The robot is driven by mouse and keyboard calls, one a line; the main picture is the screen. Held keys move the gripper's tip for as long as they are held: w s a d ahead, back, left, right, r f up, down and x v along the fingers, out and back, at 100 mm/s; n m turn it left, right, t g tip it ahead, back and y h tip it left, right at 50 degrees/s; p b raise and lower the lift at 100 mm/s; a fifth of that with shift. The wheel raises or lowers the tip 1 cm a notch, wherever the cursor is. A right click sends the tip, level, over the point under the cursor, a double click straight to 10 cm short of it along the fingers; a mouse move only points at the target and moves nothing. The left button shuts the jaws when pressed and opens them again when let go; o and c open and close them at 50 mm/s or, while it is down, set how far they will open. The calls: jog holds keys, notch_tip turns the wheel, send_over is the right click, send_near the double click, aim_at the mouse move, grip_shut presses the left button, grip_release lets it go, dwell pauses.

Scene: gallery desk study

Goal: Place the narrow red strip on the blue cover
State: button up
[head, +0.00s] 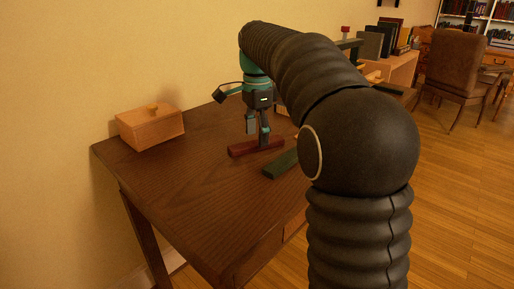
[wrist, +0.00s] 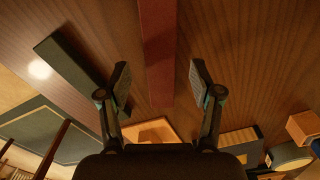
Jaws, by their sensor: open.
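The narrow red strip (head: 256,147) lies flat on the brown desk. In the wrist view the red strip (wrist: 158,45) runs down from the top edge to between my fingers, with gaps on both sides. My gripper (head: 258,132) is open and points down just above the strip. The open fingers also show in the wrist view (wrist: 160,74), holding nothing. I cannot make out a blue cover in either view; my arm hides part of the desk in the head view.
A dark green bar (head: 280,163) lies on the desk right of the red strip. A wooden box with a knob (head: 150,127) stands at the left by the wall. The front left of the desk (head: 190,190) is clear. A leather chair (head: 457,65) stands far right.

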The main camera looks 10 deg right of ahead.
jog(key=shift+f, duration=0.9)
grip_shut()
jog(key=shift+r, duration=0.1)
jog(key=shift+r, duration=0.5)
notch_tip(320, 180, up, 3)
jog(key=shift+w+f+p, duration=0.1)
jog(key=shift+p, duration=0.35)
jog(key=s+d+r, duration=0.6)
jog(key=d+r, duration=0.1)
jog(key=d, duration=0.2)
jog(key=shift+s+d, duration=0.3)
jog(key=shift+s, duration=0.1)
